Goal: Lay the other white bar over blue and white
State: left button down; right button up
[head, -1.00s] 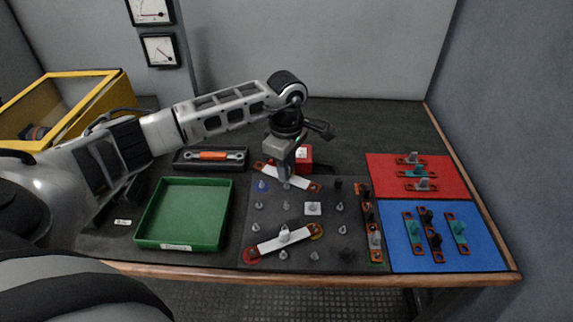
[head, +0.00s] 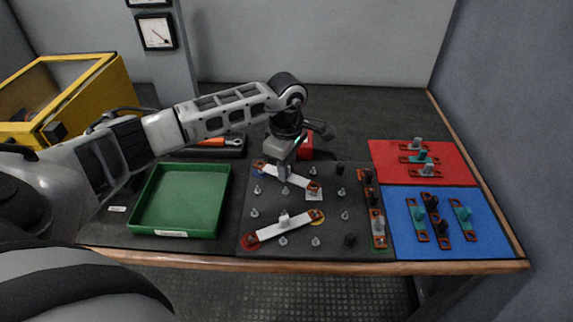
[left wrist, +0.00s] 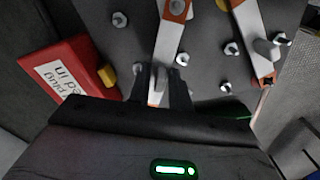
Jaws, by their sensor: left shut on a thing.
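In the left wrist view the held bar (left wrist: 168,42) runs away from the fingers (left wrist: 160,80). A second white bar (head: 284,227) with a grey knob lies from the red mark (head: 250,241) to the yellow mark (head: 318,216). My right gripper is out of view.
The dark board (head: 275,250) carries several bare posts. A column of dark and grey links stands at its right edge (head: 376,222). Red (head: 385,151) and blue (head: 400,252) mats hold more links. An empty green tray (head: 180,198) is left; a red block (head: 306,146) stands behind the gripper.

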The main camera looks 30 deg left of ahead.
pick_arm(q)
jog(key=shift+f, duration=0.2)
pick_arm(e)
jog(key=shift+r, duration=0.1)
pick_arm(q)
jog(key=shift+f+b, duration=0.6)
jog(key=shift+b, duration=0.05)
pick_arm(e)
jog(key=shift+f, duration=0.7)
pick_arm(q)
jog(key=c, duration=1.2)
grip_release()
notch_tip(320, 180, up, 16)
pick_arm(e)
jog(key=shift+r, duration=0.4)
